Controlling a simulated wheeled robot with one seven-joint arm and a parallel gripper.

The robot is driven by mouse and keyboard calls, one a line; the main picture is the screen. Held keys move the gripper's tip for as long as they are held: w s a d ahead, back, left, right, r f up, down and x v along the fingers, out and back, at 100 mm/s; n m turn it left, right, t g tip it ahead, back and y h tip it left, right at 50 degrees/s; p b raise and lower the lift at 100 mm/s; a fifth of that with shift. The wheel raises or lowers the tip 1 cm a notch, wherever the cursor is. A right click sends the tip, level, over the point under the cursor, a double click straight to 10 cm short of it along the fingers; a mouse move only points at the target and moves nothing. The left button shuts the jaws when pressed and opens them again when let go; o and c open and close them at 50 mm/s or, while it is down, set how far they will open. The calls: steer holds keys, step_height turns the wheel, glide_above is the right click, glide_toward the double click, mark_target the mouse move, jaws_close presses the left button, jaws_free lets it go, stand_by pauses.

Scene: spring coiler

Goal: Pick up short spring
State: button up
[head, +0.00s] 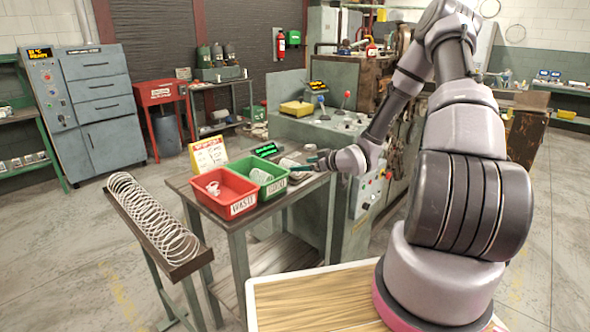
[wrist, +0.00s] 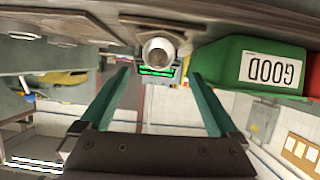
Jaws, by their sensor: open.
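A short pale coil, which looks like the short spring (head: 289,162), lies on the work table (head: 178,184) behind the green bin, just left of my gripper (head: 303,164). In the wrist view a round whitish end, likely the same spring (wrist: 157,50), shows ahead of and between the fingertips of my gripper (wrist: 160,76). My gripper is open, with two teal fingers spread apart and nothing held between them. The fingers look apart from the spring, though the exact gap is hard to tell.
A red WASTE bin (head: 216,199) and a green GOOD bin (head: 273,186) hold pale coils. The GOOD bin (wrist: 228,65) is close to one finger. A yellow sign (head: 208,154) and a green-lit display (head: 265,149) stand behind. A long spring (head: 150,215) lies on a narrow stand at left.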

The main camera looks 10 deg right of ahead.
mark_target(289, 165)
steer(key=x, duration=0.9)
steer(key=shift+d, duration=0.15)
jaws_close()
steer(key=shift+r, duration=5.05)
